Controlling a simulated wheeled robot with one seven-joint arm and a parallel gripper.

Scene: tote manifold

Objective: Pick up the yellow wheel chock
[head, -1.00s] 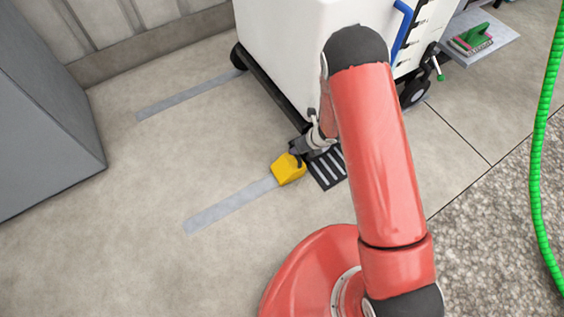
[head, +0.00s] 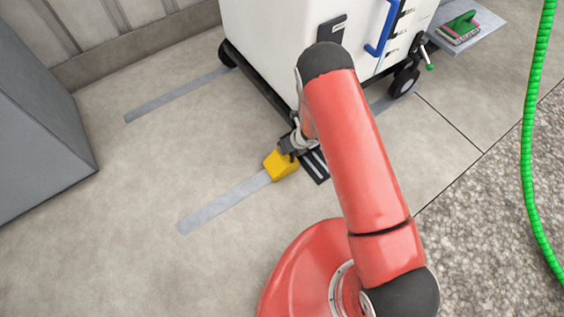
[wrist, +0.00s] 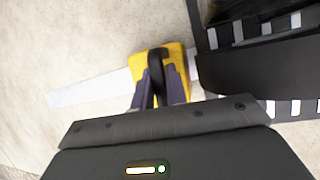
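The yellow wheel chock (head: 279,168) sits on the floor at the inner end of a grey floor strip, beside the white cart. In the wrist view the chock (wrist: 138,64) has a black loop handle (wrist: 158,58) on top. My gripper (head: 289,149) is right over the chock, partly covering it in the head view. In the wrist view my gripper's two fingers (wrist: 160,84) lie on either side of the handle. I cannot tell whether they are pressed on it. The chock's underside is hidden.
The white cart (head: 285,40) on black wheels stands just behind the chock. A grey cabinet (head: 40,120) is at left, a green hose (head: 527,150) at right. The floor to the left is clear.

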